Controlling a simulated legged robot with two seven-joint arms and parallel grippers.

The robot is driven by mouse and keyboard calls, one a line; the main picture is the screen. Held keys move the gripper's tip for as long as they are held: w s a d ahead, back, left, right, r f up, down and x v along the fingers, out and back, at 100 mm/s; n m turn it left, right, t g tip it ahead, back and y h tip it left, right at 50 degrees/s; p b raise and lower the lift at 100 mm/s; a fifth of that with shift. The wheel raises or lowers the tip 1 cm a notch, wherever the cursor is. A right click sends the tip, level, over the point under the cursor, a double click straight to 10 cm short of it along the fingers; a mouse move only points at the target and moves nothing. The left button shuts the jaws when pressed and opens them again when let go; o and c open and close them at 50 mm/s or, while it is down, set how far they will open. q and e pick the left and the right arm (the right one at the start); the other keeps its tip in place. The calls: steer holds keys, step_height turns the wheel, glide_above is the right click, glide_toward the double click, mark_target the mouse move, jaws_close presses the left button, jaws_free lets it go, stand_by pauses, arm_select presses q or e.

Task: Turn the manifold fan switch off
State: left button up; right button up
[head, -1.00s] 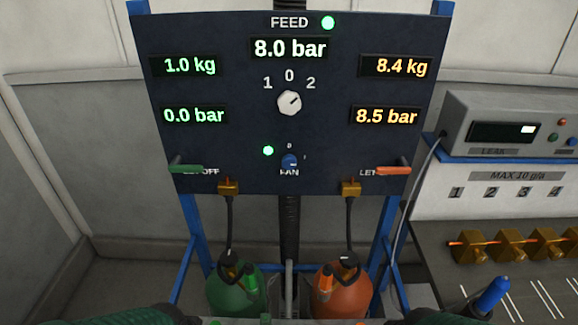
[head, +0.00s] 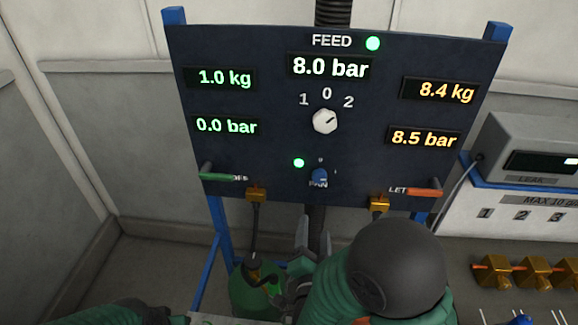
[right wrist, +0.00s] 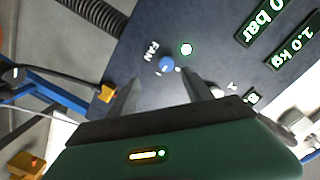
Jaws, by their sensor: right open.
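The fan switch is a small blue knob (head: 320,175) low on the dark panel (head: 260,95), above the FAN label. It has small marks above it and to its right; which one it points to is too small to tell. A green lamp (head: 298,163) beside it is lit. My right gripper (head: 313,237) is open and empty, below the knob in the head view. In the right wrist view the blue knob (right wrist: 167,64) lies ahead between the open fingers (right wrist: 160,78), apart from them. Only part of my left arm shows at lower left; its gripper is out of view.
A white selector (head: 325,121) sits above the fan knob. A green lever (head: 220,178) and an orange lever (head: 425,192) stick out at the panel's lower corners. A green cylinder (head: 247,290) stands beneath. A grey leak device (head: 530,150) is right.

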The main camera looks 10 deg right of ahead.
steer(key=r, duration=0.1)
steer(key=b, duration=0.3)
glide_toward(318, 180)
steer(key=shift+t, duration=0.3)
steer(key=p+x, duration=0.1)
steer(key=x, duration=0.8)
steer(key=shift+f+p, duration=0.2)
steer(key=shift+p, duration=0.2)
steer(key=shift+w+d+f, duration=0.1)
steer(key=shift+w+d, duration=0.05)
steer(key=shift+w, duration=0.05)
steer(key=shift+c, duration=0.3)
jaws_close()
